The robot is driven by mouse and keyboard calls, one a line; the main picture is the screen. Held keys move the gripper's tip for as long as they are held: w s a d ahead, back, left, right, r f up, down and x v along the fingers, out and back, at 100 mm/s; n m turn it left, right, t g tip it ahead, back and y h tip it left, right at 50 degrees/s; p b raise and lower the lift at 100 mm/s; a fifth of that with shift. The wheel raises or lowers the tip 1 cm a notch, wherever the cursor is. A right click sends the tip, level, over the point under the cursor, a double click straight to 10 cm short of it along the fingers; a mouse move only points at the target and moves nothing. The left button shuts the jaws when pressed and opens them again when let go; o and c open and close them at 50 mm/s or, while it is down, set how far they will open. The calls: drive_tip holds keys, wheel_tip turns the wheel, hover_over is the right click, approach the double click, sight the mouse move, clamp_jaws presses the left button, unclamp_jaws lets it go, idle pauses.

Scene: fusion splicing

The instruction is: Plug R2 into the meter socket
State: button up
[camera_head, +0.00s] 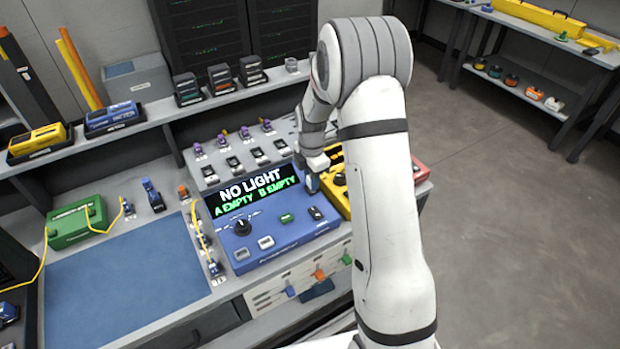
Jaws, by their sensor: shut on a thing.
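The blue meter (290,246) stands on the bench. Its screen (250,192) reads "NO LIGHT", "A EMPTY", "B EMPTY". A dark knob (242,227), two pale square fittings (266,242) and two small fittings, one green (286,218) and one dark (316,212), are on its front panel. I cannot tell which of these is the socket. My gripper (312,178) is just right of the screen, over the meter's right back corner. It is shut on a small blue piece (312,184), which may be R2; no label is readable. My fingers are small and partly hidden.
A yellow device (338,190) sits right of the meter, partly behind my arm. A grey panel with several purple plugs (245,133) lies behind. A column of small connectors (205,240) and a blue mat (125,285) are left. A green box (77,222) trails a yellow cable.

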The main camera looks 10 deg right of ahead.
drive_tip(key=shift+f+b, duration=0.45)
drive_tip(key=shift+f, duration=0.1)
drive_tip(key=o, duration=1)
drive_tip(key=shift+o, duration=0.2)
drive_tip(key=shift+r, duration=0.15)
wheel_tip(320, 180, up, 8)
drive_tip(key=shift+f+b, duration=0.2)
drive_tip(key=shift+b, duration=0.25)
